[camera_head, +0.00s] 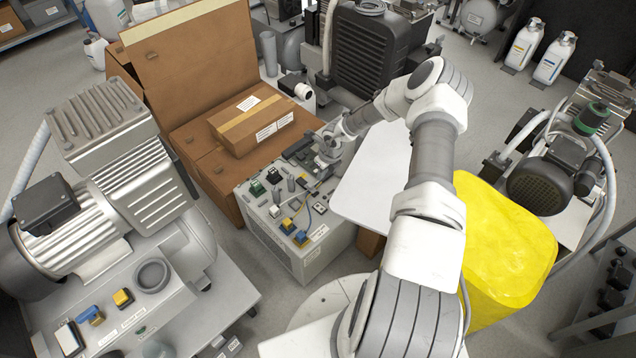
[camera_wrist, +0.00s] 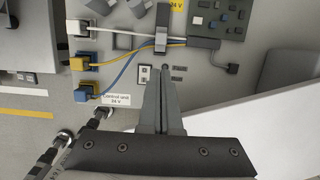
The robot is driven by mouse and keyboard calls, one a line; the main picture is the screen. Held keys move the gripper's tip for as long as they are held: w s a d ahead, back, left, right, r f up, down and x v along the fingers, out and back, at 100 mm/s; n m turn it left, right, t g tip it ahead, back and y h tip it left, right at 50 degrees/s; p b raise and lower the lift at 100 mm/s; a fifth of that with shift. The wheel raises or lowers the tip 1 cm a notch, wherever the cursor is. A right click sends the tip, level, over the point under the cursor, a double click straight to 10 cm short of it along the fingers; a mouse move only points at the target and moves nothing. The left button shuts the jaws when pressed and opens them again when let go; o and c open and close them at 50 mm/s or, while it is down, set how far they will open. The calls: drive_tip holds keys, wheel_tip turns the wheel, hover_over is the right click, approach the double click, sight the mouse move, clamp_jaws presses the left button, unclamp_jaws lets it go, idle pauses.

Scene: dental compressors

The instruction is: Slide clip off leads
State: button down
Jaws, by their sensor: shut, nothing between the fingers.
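The clip (camera_wrist: 161,38) is a grey, upright strip in the wrist view, lying across the leads (camera_wrist: 135,46). In the head view my gripper (camera_head: 326,164) is over the far part of the control unit (camera_head: 300,245), and the clip is too small to make out.
Blue and yellow plugs (camera_wrist: 84,62) stand left of the clip. A white board (camera_head: 378,185) lies right of the control unit. A cardboard box (camera_head: 252,122) stands behind it, a yellow bag (camera_head: 505,245) to the right, and a large compressor (camera_head: 105,195) to the left.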

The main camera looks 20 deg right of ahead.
sight(315, 191)
drive_tip(key=b+x, duration=0.3)
drive_tip(key=x, duration=0.6)
drive_tip(key=shift+w+f+b, duration=0.1)
drive_tip(key=shift+f+b, duration=0.2)
drive_tip(key=shift+f, duration=0.05)
drive_tip(key=shift+a, duration=0.1)
